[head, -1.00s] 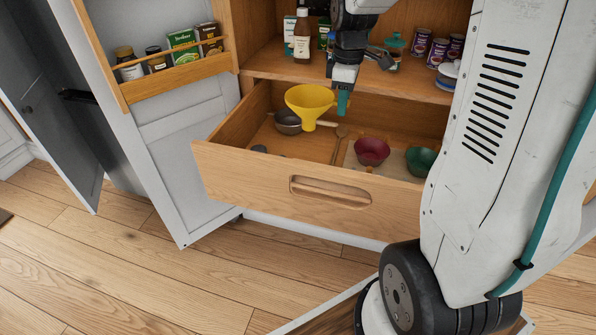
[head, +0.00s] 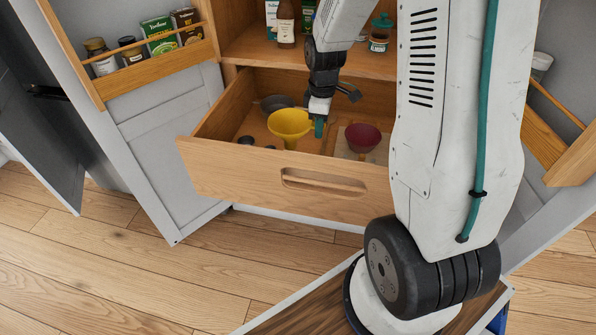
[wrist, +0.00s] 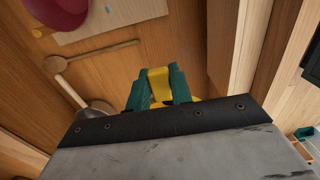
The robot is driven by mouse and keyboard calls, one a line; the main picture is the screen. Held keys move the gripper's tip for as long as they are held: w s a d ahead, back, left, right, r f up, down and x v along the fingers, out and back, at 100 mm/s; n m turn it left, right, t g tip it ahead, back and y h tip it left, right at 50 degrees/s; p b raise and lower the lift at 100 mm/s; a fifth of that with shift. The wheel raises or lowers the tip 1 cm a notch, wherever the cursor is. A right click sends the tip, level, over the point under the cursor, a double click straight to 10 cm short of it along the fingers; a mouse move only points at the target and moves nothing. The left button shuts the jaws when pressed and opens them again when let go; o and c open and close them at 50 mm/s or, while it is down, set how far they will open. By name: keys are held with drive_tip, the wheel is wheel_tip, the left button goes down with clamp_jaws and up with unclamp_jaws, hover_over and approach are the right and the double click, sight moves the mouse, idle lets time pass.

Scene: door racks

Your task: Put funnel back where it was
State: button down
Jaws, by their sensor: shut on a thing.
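The yellow funnel (head: 289,124) is in the head view, at the open wooden drawer (head: 256,181), with its wide mouth up. My gripper (head: 319,127) has teal fingertips and is shut on the funnel's right rim. In the wrist view the teal fingers (wrist: 157,90) pinch a yellow strip of the funnel (wrist: 158,84). The funnel's lower part is hidden behind the drawer front in the head view, so I cannot tell whether it touches the drawer floor.
A dark red bowl (head: 362,137) sits on a light board at the right in the drawer. A grey pan (head: 275,103) lies behind the funnel. A wooden spoon (wrist: 92,55) lies on the drawer floor. Bottles and a jar (head: 380,33) stand on the shelf above.

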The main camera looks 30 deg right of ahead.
wheel_tip(320, 180, down, 11)
drive_tip(key=shift+r, duration=0.15)
idle(0.4)
drive_tip(key=c, duration=1.3)
unclamp_jaws()
drive_tip(key=shift+o, duration=0.2)
